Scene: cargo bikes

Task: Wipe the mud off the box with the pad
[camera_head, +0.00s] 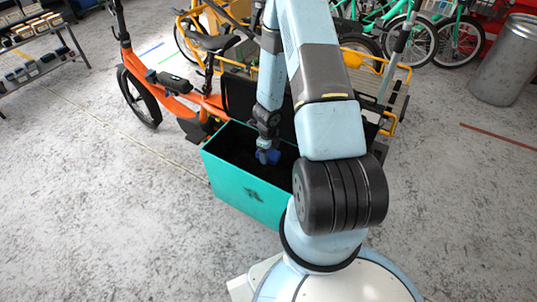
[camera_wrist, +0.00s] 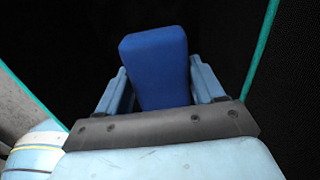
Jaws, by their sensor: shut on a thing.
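The teal cargo box (camera_head: 232,186) of the orange bike stands in front of me, with a black inside. A dark mark (camera_head: 254,194) shows on its near outer wall; it may be the mud or a logo, I cannot tell. My gripper (camera_head: 264,155) reaches down into the open top of the box. It is shut on the blue pad (camera_wrist: 155,65), which shows between both fingers in the wrist view. I cannot tell whether the pad touches the inside. Part of the box is hidden behind my arm.
The orange bike (camera_head: 190,97) joins the box at the back left. A yellow-framed bike (camera_head: 393,112) stands behind my arm. Green bikes (camera_head: 425,40) and a metal bin (camera_head: 503,60) are at the back right. A shelf (camera_head: 38,55) is at the back left. Floor left and right is clear.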

